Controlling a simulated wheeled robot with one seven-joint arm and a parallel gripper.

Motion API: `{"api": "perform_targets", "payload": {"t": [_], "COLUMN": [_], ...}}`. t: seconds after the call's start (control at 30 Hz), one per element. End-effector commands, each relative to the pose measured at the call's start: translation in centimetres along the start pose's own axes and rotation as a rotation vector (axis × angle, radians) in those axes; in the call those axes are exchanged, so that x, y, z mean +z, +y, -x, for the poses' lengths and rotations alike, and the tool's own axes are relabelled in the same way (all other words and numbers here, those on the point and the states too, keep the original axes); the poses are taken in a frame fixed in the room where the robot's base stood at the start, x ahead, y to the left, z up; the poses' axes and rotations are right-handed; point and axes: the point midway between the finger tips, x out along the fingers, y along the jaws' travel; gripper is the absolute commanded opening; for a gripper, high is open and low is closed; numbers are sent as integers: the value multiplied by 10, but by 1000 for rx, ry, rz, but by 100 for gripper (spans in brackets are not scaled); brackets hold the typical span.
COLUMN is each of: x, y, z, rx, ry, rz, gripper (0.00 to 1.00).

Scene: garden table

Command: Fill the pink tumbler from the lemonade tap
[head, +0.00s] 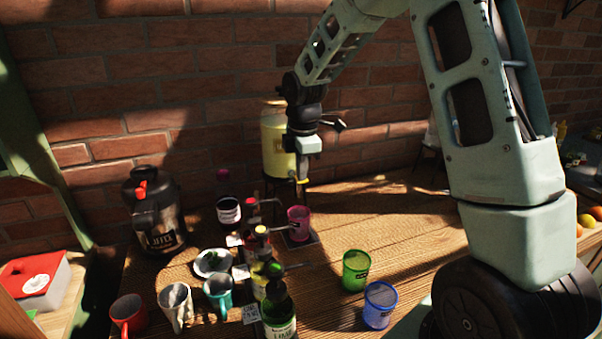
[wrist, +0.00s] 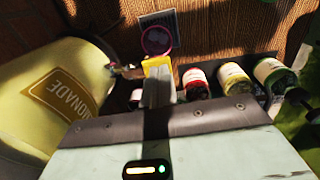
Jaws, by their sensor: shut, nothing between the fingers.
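The yellow lemonade dispenser (head: 273,150) stands on a dark stand against the brick wall. Its label is readable in the wrist view (wrist: 62,95), and its tap (wrist: 122,71) sticks out toward my fingers. The pink tumbler (head: 298,226) stands upright on a dark mat below the dispenser's front; its round rim shows beyond my fingertips in the wrist view (wrist: 157,41). Its contents cannot be made out. My gripper (head: 302,181) points down above the tumbler, shut and empty. Its fingertips (wrist: 158,66) are close beside the tap; I cannot tell whether they touch it.
Several syrup bottles stand in a row left of the tumbler, the green one (head: 278,312) nearest. A green tumbler (head: 355,271) and a blue tumbler (head: 380,304) stand at front right. Mugs (head: 174,304) and a dark jug (head: 155,215) are at left. The table's right middle is clear.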

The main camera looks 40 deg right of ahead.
Motion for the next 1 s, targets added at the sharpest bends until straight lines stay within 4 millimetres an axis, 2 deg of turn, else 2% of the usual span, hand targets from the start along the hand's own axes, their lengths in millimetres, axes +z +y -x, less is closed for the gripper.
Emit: {"api": "perform_targets", "payload": {"t": [0.03, 0.07, 0.4, 1.0], "x": [0, 0, 0, 0], "y": [-3, -4, -10, -9], "z": [-10, -11, -17, -14], "rx": [35, 56, 228, 229], "ry": [-1, 0, 0, 1], "rz": [0, 1, 0, 0], "gripper": [0, 0, 0, 0]}}
